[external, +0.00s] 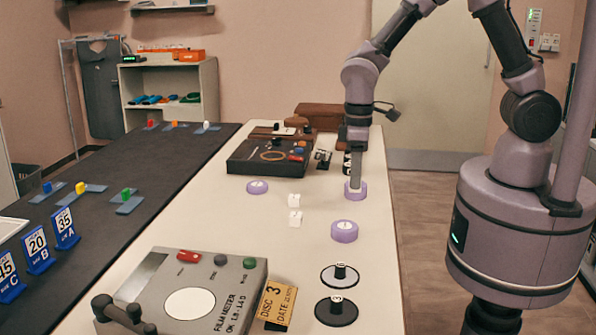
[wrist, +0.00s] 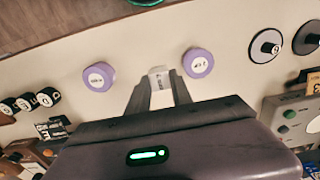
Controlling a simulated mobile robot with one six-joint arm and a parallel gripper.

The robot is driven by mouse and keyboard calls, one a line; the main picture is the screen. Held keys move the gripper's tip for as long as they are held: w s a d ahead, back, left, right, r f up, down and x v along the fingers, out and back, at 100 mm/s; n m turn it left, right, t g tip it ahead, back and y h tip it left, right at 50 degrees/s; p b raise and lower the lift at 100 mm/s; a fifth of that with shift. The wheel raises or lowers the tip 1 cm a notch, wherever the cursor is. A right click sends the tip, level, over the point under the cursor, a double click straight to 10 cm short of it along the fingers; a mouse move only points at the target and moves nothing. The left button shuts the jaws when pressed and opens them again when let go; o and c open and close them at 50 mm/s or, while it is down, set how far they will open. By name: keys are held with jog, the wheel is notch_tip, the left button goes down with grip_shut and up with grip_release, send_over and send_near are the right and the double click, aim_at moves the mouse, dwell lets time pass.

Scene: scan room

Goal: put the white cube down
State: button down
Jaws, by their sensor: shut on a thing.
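My gripper (external: 356,184) points down over the far half of the long white bench. In the wrist view its two fingers (wrist: 161,92) are shut on a small white cube (wrist: 159,74) with faint dark marks on top. In the external view the cube is hard to make out at the fingertips. A purple disc (external: 363,193) shows partly behind the fingertips. I cannot tell how high the cube is above the bench. Two similar small white blocks (external: 294,201) (external: 295,218) stand on the bench left of my gripper.
Purple discs (external: 344,232) (external: 257,187) lie nearby on the bench (external: 225,220). The dark table (external: 130,180) holds coloured cubes on blue pads.

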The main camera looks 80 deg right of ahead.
jog(key=shift+f+p, duration=0.1)
jog(key=shift+p, duration=0.45)
jog(key=w+f+p, duration=0.2)
jog(key=f, duration=0.1)
jog(key=shift+w+f, duration=0.1)
jog(key=shift+w, duration=0.1)
jog(key=w, duration=0.4)
jog(key=w+f+b, duration=0.1)
jog(key=w, duration=0.4)
jog(key=w+b, duration=0.1)
jog(key=w, duration=0.4)
jog(key=shift+w+f, duration=0.1)
jog(key=shift+f, duration=0.1)
notch_tip(320, 180, down, 4)
jog(key=shift+w+r+b, duration=0.15)
jog(key=shift+b, duration=1)
jog(key=shift+r, duration=0.15)
jog(key=c, duration=1.1)
grip_release()
jog(key=shift+c, duration=0.2)
